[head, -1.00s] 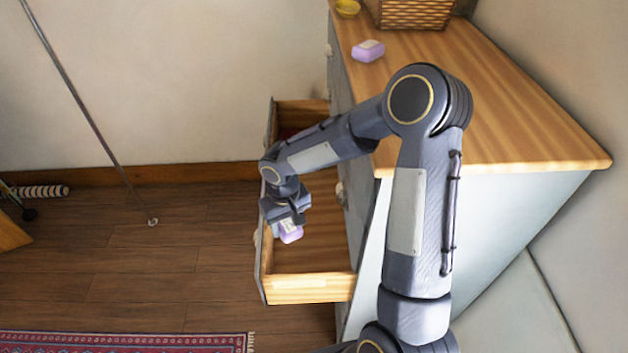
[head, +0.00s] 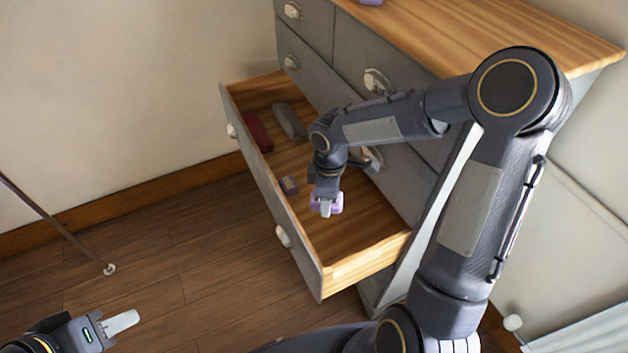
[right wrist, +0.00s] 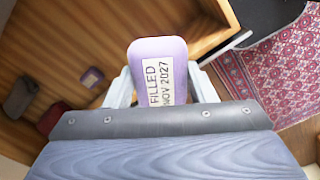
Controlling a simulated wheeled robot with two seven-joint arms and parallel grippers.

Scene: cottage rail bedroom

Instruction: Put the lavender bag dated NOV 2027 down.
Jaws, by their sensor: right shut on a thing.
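The lavender bag (head: 337,199) is in my right gripper (head: 325,207), over the near part of the open drawer (head: 362,262). In the right wrist view the bag (right wrist: 158,52) is pinched between both fingers, its label reading FILLED NOV 2027. Whether it touches the drawer floor, I cannot tell. A second small purple bag with a label (head: 289,185) lies on the drawer floor, farther back; it also shows in the right wrist view (right wrist: 92,77). My left gripper (head: 122,322) is at the lower left, over the floor, away from the drawer; only one finger shows clearly.
A dark red item (head: 258,132) and a grey item (head: 288,121) lie deeper in the drawer. The grey dresser (head: 315,75) has a wooden top (head: 450,30) with a purple thing at its edge. Drawer floor near the front end is clear. A thin pole (head: 60,232) stands left.

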